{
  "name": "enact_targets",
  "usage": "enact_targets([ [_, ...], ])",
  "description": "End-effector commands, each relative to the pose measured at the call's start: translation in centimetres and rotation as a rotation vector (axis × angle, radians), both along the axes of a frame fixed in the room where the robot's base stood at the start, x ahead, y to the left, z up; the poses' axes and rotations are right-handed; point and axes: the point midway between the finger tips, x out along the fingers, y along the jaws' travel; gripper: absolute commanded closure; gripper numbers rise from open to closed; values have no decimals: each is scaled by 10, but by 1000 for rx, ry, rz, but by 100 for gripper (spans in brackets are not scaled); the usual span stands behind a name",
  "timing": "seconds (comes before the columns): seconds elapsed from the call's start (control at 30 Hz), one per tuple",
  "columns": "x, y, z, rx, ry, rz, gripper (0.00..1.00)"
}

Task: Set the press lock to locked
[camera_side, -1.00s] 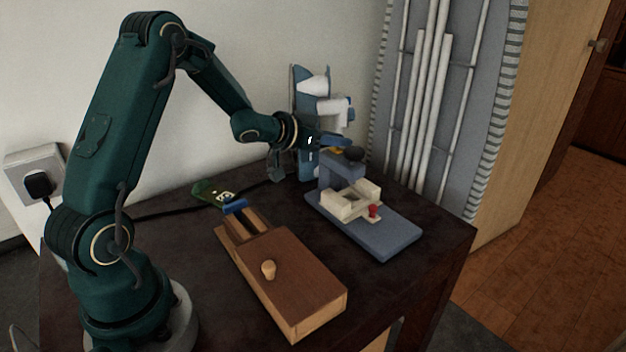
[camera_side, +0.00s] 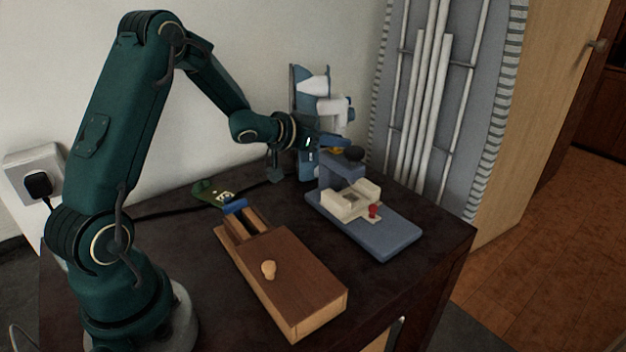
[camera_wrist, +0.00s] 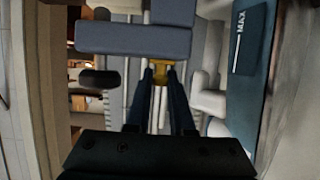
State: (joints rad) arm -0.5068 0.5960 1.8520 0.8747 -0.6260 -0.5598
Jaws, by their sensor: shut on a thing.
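The press has a blue-grey base (camera_side: 385,238), a blue-grey upright (camera_side: 328,178) with an arm at its top, and a black knob (camera_side: 353,154). A small yellow piece (camera_side: 336,151) sits by the top of the upright, partly hidden by my fingers; I take it to be the lock. My gripper (camera_side: 336,142) reaches it from the left and is shut on it. In the wrist view, the yellow piece (camera_wrist: 160,72) is between my fingertips (camera_wrist: 161,86), just below the blue-grey press arm (camera_wrist: 133,40). Its lock setting cannot be read.
A cream cradle (camera_side: 347,206) and a red part (camera_side: 374,211) are on the press base. A wooden box (camera_side: 290,275) with a knob on its lid lies in front. A green board (camera_side: 213,193) lies left. A blue-and-white device (camera_side: 308,85) stands close behind my gripper.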

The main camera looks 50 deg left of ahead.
Motion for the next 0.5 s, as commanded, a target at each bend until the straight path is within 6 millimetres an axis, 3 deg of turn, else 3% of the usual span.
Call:
enact_targets([
  [0.2, -19, 1, 1, -1, 0, 1, 100],
  [0.5, -21, -1, 0, 1, -1, -3, 100],
])
